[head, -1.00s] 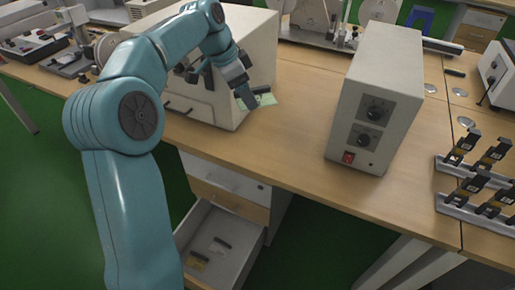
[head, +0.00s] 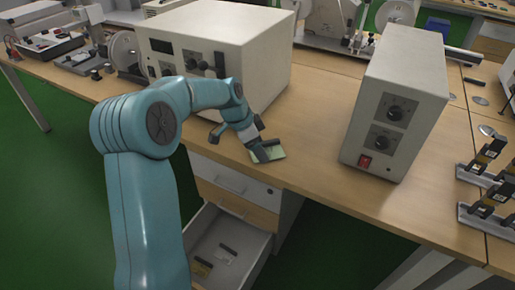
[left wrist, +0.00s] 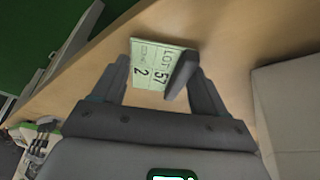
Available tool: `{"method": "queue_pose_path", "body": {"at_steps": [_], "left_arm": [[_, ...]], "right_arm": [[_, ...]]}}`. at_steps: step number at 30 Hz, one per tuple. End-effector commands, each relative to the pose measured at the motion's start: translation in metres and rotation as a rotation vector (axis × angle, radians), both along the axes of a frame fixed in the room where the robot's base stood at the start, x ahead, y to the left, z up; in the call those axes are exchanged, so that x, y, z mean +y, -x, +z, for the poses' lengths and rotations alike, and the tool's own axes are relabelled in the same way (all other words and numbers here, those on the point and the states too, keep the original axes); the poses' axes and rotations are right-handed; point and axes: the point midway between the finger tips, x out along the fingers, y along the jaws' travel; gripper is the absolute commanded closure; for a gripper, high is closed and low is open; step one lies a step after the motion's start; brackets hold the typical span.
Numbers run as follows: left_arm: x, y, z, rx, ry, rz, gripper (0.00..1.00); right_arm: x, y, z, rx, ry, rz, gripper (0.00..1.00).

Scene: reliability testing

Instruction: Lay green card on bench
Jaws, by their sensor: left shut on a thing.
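The green card (head: 277,154) is at the fingertips of my left gripper (head: 262,150), at the bench top between the two instrument boxes. In the left wrist view the card (left wrist: 150,62) shows printed text reading "LOT 57" and a "2". My left gripper (left wrist: 145,80) is shut on the card, with one finger across its edge. The card is very low over the wooden bench (head: 310,135) or touching it; I cannot tell which. My right gripper is not in view.
A large cream instrument (head: 215,50) stands behind left of the card. A tall cream box (head: 400,90) with knobs and a red switch stands to the right. Below the bench edge, an open drawer (head: 255,248) holds small items. Bare bench lies between the boxes.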

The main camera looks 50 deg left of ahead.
Motion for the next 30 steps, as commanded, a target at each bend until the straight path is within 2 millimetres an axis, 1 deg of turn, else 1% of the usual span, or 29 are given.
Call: {"method": "queue_pose_path", "body": {"at_steps": [1, 7, 11, 12, 13, 14, 23, 26, 29, 30], "left_arm": [[0.0, 0.0, -0.005, 0.001, 0.001, 0.001, 0.56], [0.0, 0.0, -0.004, 0.0, 0.0, 0.0, 0.56], [0.0, 0.0, -0.008, 0.0, 0.0, 0.0, 0.56], [0.0, 0.0, -0.007, 0.0, 0.0, 0.0, 0.17], [0.0, 0.0, -0.006, 0.0, 0.0, 0.0, 0.07], [0.0, 0.0, -0.006, 0.0, 0.0, 0.0, 0.01], [0.0, 0.0, -0.005, 0.0, 0.0, 0.001, 0.01], [0.002, 0.002, 0.003, -0.002, -0.001, 0.002, 0.01], [0.005, 0.008, 0.021, -0.004, -0.003, 0.003, 0.01], [0.007, 0.011, 0.03, -0.005, -0.003, 0.003, 0.01]], "right_arm": [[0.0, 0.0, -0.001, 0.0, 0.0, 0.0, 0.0], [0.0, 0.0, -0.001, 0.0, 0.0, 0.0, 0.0], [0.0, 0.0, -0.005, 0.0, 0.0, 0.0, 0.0], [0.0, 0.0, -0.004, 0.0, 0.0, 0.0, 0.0], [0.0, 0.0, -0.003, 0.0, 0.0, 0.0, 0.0], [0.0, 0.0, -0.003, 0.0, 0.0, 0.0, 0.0], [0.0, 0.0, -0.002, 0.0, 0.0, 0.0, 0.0], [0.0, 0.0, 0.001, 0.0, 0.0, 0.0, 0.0], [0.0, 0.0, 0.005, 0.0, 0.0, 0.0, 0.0], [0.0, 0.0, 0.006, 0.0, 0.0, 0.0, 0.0]]}}
